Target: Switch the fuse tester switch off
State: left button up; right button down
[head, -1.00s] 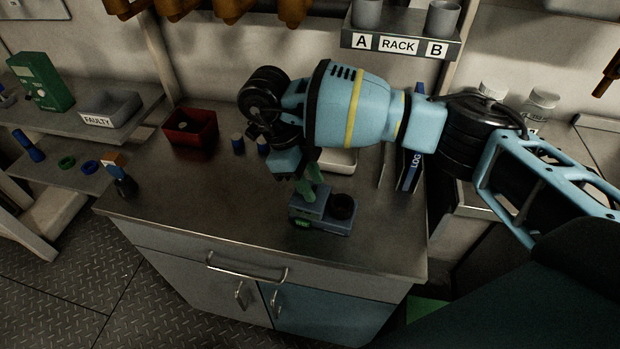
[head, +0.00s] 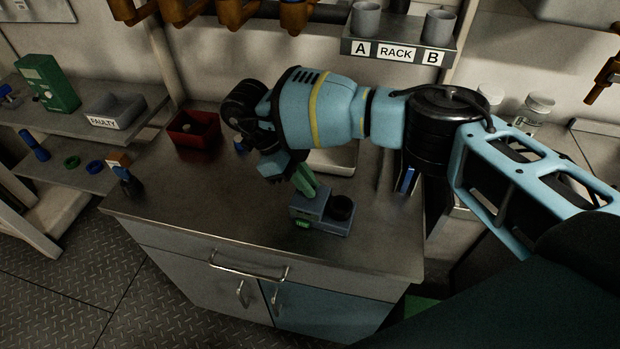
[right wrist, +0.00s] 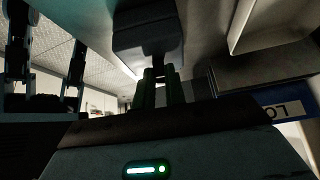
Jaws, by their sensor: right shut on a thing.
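The fuse tester (head: 322,217) is a small blue-grey box on the bench top, with a black round part (head: 341,207) on its right and a lit green label on its front. Its switch is a green lever (head: 306,182), tilted up and to the left. My right gripper (head: 292,178) is shut on the lever's upper end; the fingertips are dark and partly hidden by the hand. In the right wrist view the tester (right wrist: 170,150) fills the bottom, with its lit green indicator, and the green lever (right wrist: 160,92) rises behind. My left gripper is not in view.
A red bin (head: 193,133) stands at the back left of the bench. A pale tray (head: 333,160) lies behind the tester and a blue-labelled binder (head: 407,180) stands to its right. The bench front left is mostly clear. A grey FAULTY bin (head: 115,108) sits on the left shelf.

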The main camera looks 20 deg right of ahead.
jog(key=shift+a+f+g+h, duration=0.3)
jog(key=shift+g+h, duration=0.2)
jog(key=shift+h, duration=0.1)
jog(key=shift+f+g+h, duration=0.25)
jog(key=shift+g+h, duration=0.05)
jog(key=shift+h, duration=0.1)
jog(key=shift+a, duration=0.1)
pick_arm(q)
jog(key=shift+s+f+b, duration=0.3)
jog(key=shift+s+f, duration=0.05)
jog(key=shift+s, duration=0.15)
pick_arm(e)
jog(key=shift+w, duration=0.1)
jog(key=shift+r+g+h, duration=0.1)
jog(key=shift+g+h, duration=0.2)
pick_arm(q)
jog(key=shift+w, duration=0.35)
pick_arm(e)
jog(key=shift+w+r, duration=0.2)
jog(key=c, duration=1.5)
grip_release()
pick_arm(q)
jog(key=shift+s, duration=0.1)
pick_arm(e)
jog(key=shift+o, duration=0.3)
